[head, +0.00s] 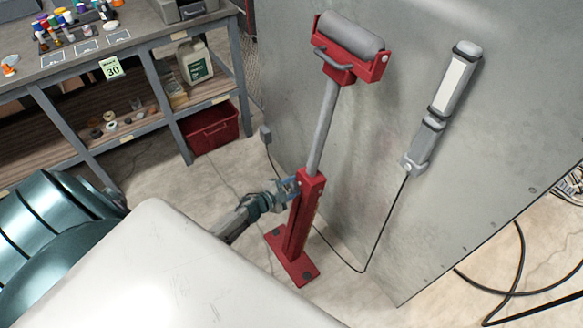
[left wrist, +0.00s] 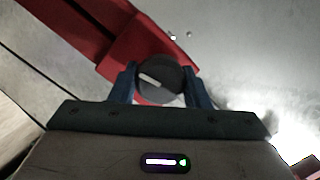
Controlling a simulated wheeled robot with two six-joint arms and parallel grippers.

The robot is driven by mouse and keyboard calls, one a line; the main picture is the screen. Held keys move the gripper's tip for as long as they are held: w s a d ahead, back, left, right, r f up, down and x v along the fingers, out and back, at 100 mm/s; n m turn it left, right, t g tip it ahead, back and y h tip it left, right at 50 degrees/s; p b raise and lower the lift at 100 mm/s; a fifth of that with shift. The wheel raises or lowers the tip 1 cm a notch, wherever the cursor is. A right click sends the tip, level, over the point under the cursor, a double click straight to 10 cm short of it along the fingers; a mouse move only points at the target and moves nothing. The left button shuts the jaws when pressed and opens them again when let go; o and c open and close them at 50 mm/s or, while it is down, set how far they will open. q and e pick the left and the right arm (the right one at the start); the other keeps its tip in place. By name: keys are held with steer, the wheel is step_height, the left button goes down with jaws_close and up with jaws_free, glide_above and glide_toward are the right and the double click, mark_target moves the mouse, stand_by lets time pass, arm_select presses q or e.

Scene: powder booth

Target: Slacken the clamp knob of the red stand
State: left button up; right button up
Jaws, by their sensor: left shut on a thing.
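The red stand (head: 303,212) stands upright on the floor against the grey booth panel, with a grey post and a roller on top. My left gripper (head: 289,188) reaches its upper red sleeve from the left. In the left wrist view, the clamp knob (left wrist: 160,78) is a dark round knob with a pale mark, on the red stand (left wrist: 135,45). The blue fingers of my left gripper (left wrist: 160,88) are shut on the knob, one on each side. In the head view the knob is hidden by the gripper. My right gripper is in neither view.
A grey panel (head: 400,170) rises right behind the stand, with a lamp (head: 455,80) on it and its black cable hanging to the floor. A workbench (head: 150,35) with small bottles and a red bin (head: 212,128) stand at the back left. Cables lie at the lower right.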

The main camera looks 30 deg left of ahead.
arm_select(q)
steer(key=shift+n, duration=0.4)
steer(key=o, duration=1)
steer(key=shift+c, duration=0.2)
steer(key=v, duration=1)
steer(key=shift+s+a, duration=0.2)
steer(key=shift+s, duration=0.15)
steer(key=shift+r, duration=0.1)
